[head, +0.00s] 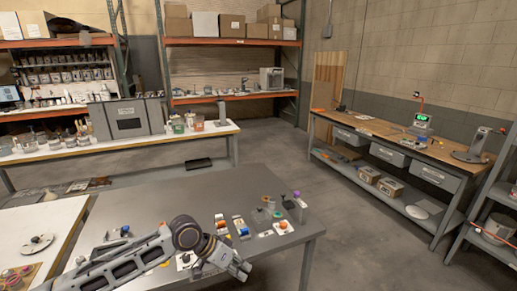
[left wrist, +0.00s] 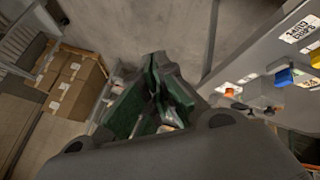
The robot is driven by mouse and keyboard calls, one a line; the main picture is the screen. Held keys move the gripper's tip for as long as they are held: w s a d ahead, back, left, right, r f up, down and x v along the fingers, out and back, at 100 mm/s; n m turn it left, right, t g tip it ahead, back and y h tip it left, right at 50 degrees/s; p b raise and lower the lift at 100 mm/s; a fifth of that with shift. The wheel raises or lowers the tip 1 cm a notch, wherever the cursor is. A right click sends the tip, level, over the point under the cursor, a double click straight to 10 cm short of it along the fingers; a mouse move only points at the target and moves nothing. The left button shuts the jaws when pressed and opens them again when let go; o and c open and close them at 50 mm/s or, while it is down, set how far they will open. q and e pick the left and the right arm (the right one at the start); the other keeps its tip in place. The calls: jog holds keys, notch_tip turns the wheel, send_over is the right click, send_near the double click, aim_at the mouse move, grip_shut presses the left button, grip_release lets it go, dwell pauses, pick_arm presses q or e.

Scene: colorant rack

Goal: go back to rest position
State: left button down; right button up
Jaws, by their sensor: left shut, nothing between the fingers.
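My left gripper (head: 241,269) reaches in from the lower left of the head view, over the front of the grey metal table (head: 185,195). It is shut and empty. In the left wrist view its dark fingers with green inner sides (left wrist: 158,62) meet near the middle, over the floor beyond the table edge. My right gripper is not in view.
The grey table bears colored small parts (head: 222,222), an orange-topped item (head: 283,226) and a purple-topped one (head: 297,195). A wooden workbench (head: 385,133) stands at the right. Cardboard boxes (left wrist: 72,80) show in the left wrist view. The floor (head: 268,150) behind the table is clear.

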pick_arm(q)
jog(key=w+a+f+n+t+y, duration=0.1)
jog(key=w+a+f+n+t, duration=0.15)
jog(key=w+f, duration=0.4)
jog(key=w+a+f+n+t, duration=0.1)
jog(key=w+a+f, duration=0.3)
jog(key=f, duration=0.6)
jog(key=s+a+f+n+y, duration=0.1)
jog(key=s+a+f, duration=0.15)
jog(key=f, duration=0.45)
jog(key=s+a+f+n+y, duration=0.1)
jog(key=s+a+f, duration=0.1)
jog(key=a+f, duration=0.35)
jog(key=s+a+f+y, duration=0.1)
jog(key=s+a+f, duration=0.1)
jog(key=f, duration=0.6)
jog(key=s+a+f+g+y, duration=0.1)
jog(key=s+a+f, duration=0.2)
jog(key=s+f, duration=0.7)
jog(key=s+a+f+y, duration=0.2)
jog(key=s+f, duration=0.6)
jog(key=s, duration=0.3)
jog(key=s+f+g, duration=0.1)
jog(key=s+f, duration=0.3)
jog(key=s, duration=0.9)
jog(key=s+f+g, duration=0.2)
jog(key=s+f, duration=0.2)
jog(key=s, duration=1)
jog(key=shift+s+d, duration=0.15)
jog(key=shift+s, duration=0.1)
